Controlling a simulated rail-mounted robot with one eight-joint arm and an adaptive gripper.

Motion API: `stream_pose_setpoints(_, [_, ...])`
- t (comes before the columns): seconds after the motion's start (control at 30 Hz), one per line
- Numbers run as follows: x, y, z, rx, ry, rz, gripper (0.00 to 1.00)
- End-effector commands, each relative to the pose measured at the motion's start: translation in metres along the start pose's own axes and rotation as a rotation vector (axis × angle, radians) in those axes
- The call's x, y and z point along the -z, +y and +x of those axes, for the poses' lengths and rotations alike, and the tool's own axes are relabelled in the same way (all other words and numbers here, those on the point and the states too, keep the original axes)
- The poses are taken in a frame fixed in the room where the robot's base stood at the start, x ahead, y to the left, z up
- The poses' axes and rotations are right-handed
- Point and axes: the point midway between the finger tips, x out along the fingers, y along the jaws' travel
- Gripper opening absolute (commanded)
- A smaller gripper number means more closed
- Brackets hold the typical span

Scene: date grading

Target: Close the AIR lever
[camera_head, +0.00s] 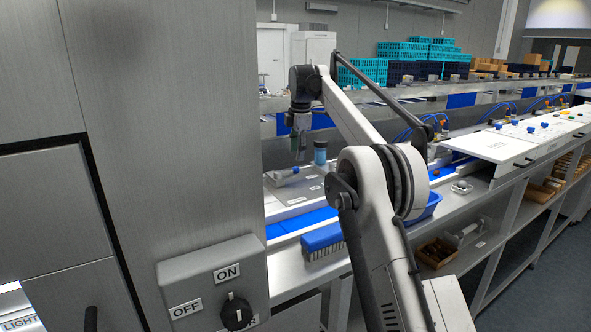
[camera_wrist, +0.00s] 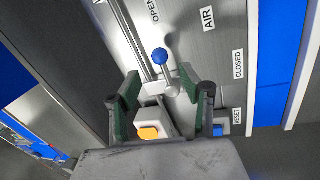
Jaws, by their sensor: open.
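The AIR lever has a blue ball knob (camera_wrist: 160,57) on a grey metal panel in the wrist view. The AIR label (camera_wrist: 208,18) is above right of it, the OPEN label (camera_wrist: 153,9) above it and the CLOSED label (camera_wrist: 238,64) to its right. I cannot tell the lever's exact setting. My gripper (camera_wrist: 158,77) is open, with one green-padded finger on each side of the lever area. It looks empty, and contact with the lever is not clear. In the head view my gripper (camera_head: 298,143) points down over the metal bench.
An orange button (camera_wrist: 148,133) on a white block and a blue button (camera_wrist: 218,130) by the RESET label (camera_wrist: 237,116) lie close to the fingers. An ON/OFF switch box (camera_head: 213,287) is at the front.

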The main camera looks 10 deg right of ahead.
Motion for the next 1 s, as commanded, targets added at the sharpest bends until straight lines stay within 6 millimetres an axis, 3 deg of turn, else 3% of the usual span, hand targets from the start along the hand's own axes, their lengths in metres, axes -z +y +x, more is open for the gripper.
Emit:
stream_pose_setpoints(0.2, [0.000, 0.000, 0.037, 0.000, 0.000, 0.000, 0.40])
stream_pose_setpoints(0.4, [0.000, 0.000, 0.060, 0.000, 0.000, 0.000, 0.40])
stream_pose_setpoints(0.83, [0.000, 0.000, 0.070, 0.000, 0.000, 0.000, 0.40])
stream_pose_setpoints(1.0, [0.000, 0.000, 0.069, 0.000, 0.000, 0.000, 0.19])
